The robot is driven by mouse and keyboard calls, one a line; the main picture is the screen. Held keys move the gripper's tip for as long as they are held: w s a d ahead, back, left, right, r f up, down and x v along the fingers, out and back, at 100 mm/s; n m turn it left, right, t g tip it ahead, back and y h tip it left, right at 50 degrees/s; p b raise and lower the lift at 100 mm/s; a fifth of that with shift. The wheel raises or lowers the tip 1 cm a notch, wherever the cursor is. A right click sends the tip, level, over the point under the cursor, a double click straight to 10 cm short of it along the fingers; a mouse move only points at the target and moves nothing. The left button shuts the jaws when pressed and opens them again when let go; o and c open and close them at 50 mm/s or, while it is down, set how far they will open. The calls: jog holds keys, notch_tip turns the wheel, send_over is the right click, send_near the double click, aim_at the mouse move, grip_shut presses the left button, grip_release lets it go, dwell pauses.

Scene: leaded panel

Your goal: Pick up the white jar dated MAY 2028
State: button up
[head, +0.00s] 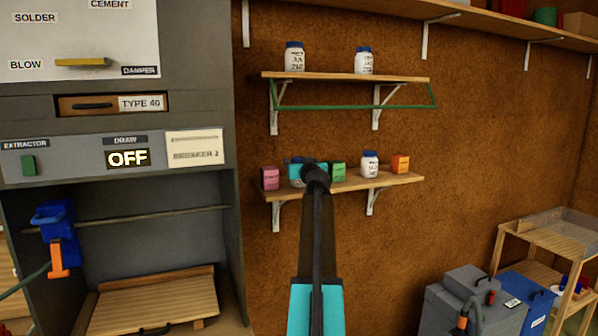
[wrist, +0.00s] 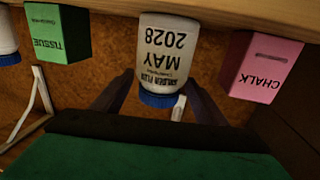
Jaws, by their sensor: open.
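The white jar dated MAY 2028 (wrist: 165,45) has a blue lid and stands on the lower shelf; it appears upside down in the wrist view. My gripper (wrist: 160,92) is open, with one dark finger on each side of the jar near its lid end. I cannot tell whether either finger touches it. In the head view my gripper (head: 309,172) is at the lower shelf (head: 345,186) and hides most of that jar. Another white jar (head: 370,164) stands farther right on this shelf, and two more (head: 294,56) (head: 364,61) stand on the upper shelf; their dates are too small to read.
A pink CHALK box (wrist: 262,65) and a green TISSUE box (wrist: 58,33) flank the jar, with gaps between. An orange box (head: 400,164) is at the shelf's right end. The upper shelf (head: 345,77) with a green rail (head: 355,107) hangs above. A grey cabinet (head: 235,150) stands left.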

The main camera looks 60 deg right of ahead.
jog(key=shift+p+x, duration=0.7)
jog(key=shift+x, duration=1.1)
jog(key=c, duration=1.4)
jog(key=shift+s+a+r+b, duration=0.85)
jog(key=shift+s+a+b, duration=0.2)
jog(key=shift+s+a, duration=0.85)
jog(key=shift+s+a+r+b, duration=0.85)
jog(key=shift+s+a+b, duration=0.2)
jog(key=shift+s+a, duration=0.85)
jog(key=shift+s+a+r+b, duration=0.95)
jog(key=shift+s+a, duration=0.65)
jog(key=shift+s, duration=0.5)
jog(key=shift+f, duration=0.15)
